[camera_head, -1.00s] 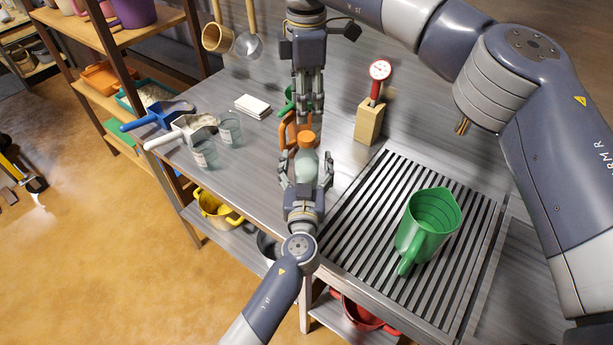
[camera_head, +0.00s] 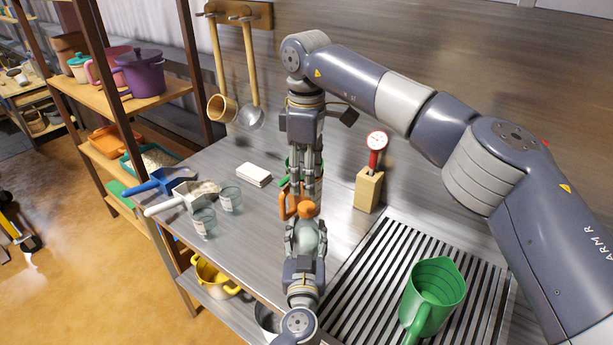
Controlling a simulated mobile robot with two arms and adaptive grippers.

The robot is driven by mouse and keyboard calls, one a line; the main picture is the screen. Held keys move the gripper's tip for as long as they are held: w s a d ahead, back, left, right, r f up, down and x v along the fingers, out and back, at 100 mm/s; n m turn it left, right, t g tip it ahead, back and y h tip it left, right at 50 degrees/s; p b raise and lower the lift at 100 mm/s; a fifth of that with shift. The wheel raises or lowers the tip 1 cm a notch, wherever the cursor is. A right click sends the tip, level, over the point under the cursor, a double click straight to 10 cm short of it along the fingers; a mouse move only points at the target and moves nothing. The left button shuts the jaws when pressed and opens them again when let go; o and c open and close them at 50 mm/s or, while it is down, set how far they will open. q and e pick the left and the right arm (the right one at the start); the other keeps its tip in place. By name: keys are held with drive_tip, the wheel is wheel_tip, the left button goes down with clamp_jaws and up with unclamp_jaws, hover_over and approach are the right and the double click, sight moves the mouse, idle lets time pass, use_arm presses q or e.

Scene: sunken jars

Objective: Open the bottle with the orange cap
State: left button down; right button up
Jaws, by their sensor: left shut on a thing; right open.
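The bottle (camera_head: 307,238) is pale grey-green with an orange cap (camera_head: 305,209) on top, and it stands about upright. My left gripper (camera_head: 306,232) comes up from below and is shut on the bottle's body, its fingers on both sides. My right gripper (camera_head: 304,182) points down from above with its fingertips just over the orange cap. It is open. Whether its tips touch the cap I cannot tell. An orange handled thing (camera_head: 286,205) and a green one (camera_head: 284,181) show partly behind the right gripper's fingers.
A wooden block with a red thermometer (camera_head: 368,190) stands to the right. A green jug (camera_head: 432,300) stands on the slatted drain (camera_head: 372,265). Glass beakers (camera_head: 204,222), scoops (camera_head: 180,200) and white cards (camera_head: 254,174) are on the left. Ladles hang at the back.

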sight(307, 206)
drive_tip(key=shift+f, duration=3.9)
